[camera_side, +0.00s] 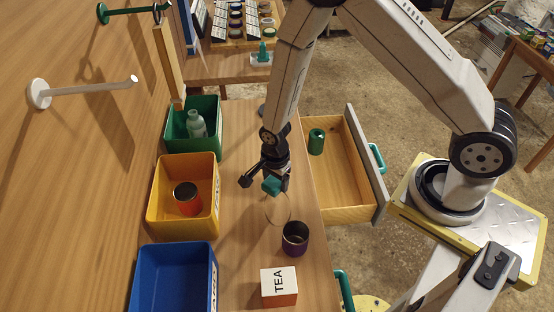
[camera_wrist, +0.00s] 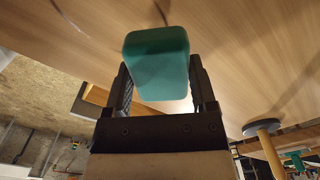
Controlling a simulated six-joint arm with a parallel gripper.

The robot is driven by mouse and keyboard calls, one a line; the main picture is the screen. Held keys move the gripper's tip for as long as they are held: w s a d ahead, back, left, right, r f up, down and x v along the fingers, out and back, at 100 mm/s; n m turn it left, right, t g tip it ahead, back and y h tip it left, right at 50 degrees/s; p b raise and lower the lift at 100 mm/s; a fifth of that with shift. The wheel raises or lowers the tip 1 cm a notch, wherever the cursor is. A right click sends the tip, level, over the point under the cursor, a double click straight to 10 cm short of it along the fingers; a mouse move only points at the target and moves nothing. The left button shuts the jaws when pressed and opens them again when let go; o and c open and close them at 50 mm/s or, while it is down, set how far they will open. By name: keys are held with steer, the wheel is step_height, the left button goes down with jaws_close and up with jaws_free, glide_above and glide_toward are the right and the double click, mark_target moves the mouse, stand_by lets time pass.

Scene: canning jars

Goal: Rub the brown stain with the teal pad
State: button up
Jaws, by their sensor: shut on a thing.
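The teal pad (camera_side: 272,186) is a small block. My gripper (camera_side: 276,178) is shut on it, above the wooden worktop (camera_side: 240,240). In the wrist view the pad (camera_wrist: 157,62) sits between both fingers of my gripper (camera_wrist: 160,90) and juts out past their tips. The pad looks apart from the wood.
A dark purple cup (camera_side: 295,239) and a TEA box (camera_side: 279,287) stand nearby in front. Green (camera_side: 208,113), yellow (camera_side: 208,163) and blue (camera_side: 165,255) bins line the left. An open drawer (camera_side: 345,212) holding a green can (camera_side: 317,142) lies to the right.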

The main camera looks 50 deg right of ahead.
mark_target(280, 225)
steer(key=shift+f, duration=0.95)
stand_by(0.5)
steer(key=shift+a, duration=0.1)
steer(key=shift+s+a+r, duration=0.1)
steer(key=shift+s+a, duration=1.1)
steer(key=shift+s, duration=0.05)
steer(key=shift+s+a, duration=1.25)
steer(key=shift+s, duration=0.05)
steer(key=shift+s+f, duration=0.1)
steer(key=shift+f, duration=0.1)
steer(key=shift+s+a, duration=0.45)
steer(key=shift+s, duration=0.05)
steer(key=shift+s+a+r, duration=0.15)
steer(key=shift+s+a, duration=0.55)
steer(key=shift+a, duration=0.1)
